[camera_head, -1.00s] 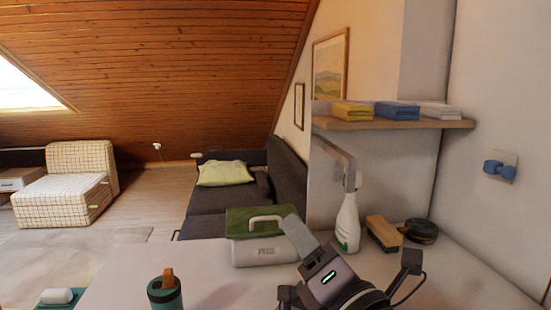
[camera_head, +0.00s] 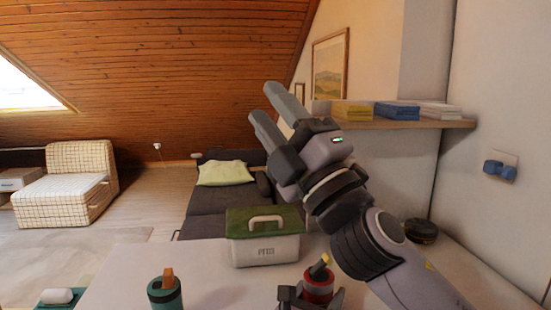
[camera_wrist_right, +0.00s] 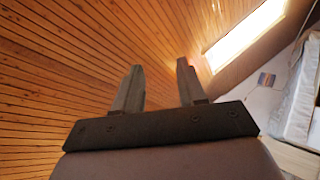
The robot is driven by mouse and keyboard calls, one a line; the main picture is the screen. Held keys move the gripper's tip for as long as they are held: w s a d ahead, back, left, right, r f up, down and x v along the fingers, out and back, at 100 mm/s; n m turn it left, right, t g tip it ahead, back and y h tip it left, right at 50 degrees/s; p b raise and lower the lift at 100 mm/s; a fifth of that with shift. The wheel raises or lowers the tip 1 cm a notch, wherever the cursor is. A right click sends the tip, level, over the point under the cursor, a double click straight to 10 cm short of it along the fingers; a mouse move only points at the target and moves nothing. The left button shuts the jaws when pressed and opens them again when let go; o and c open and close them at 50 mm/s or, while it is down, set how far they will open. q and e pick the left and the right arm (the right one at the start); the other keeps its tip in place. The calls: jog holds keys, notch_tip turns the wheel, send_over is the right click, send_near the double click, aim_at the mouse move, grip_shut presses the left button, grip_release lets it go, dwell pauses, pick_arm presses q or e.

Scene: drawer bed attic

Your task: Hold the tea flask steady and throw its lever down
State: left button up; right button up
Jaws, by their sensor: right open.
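A red flask (camera_head: 318,288) stands at the bottom of the head view, its yellow-tipped lever (camera_head: 320,266) slanting up to the right. Dark parts that look like my left gripper (camera_head: 311,299) flank its lower part; whether they touch it is unclear. A teal flask (camera_head: 165,294) with an orange lever (camera_head: 168,278) stands to the left. I cannot tell from the labels which is the tea flask. My right gripper (camera_head: 268,108) is raised high above the table, open and empty, pointing up and left. Its two fingers (camera_wrist_right: 158,88) stand apart in the right wrist view.
A green-lidded white box (camera_head: 265,248) stands behind the flasks on the white table (camera_head: 225,290). A wall shelf (camera_head: 400,124) with folded cloths is behind my right arm. A dark round object (camera_head: 421,231) sits at the right. The table between the flasks is clear.

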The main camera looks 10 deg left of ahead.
jog(key=shift+w+d+r+m+y, duration=0.15)
jog(key=shift+r+m+y, duration=0.2)
jog(key=shift+r, duration=0.2)
